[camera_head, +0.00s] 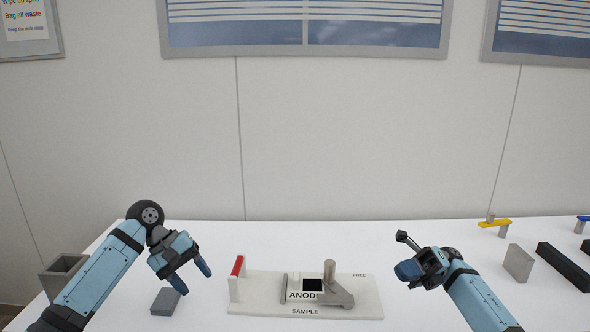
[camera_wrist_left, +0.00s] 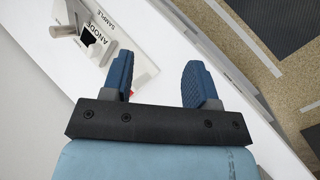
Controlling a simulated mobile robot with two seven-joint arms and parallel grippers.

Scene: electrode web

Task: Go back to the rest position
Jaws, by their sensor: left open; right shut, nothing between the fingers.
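My left gripper (camera_head: 192,281) is open and empty above the white table, left of the white sample board. In the left wrist view its two blue fingers (camera_wrist_left: 158,78) stand apart with nothing between them. My right gripper (camera_head: 407,270) is to the right of the board, above the table, and holds nothing visible. The sample board (camera_head: 262,290) lies flat on the table between the grippers, with a red-topped upright at its left end and an ANODE block with a grey metal clamp on it. It also shows in the left wrist view (camera_wrist_left: 140,68).
A small grey block (camera_head: 164,301) lies below my left gripper. A grey open box (camera_head: 62,272) stands at the table's left. At right are a grey plate (camera_head: 518,263), a black bar (camera_head: 565,266) and a yellow-handled piece (camera_head: 495,223). The table's back middle is clear.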

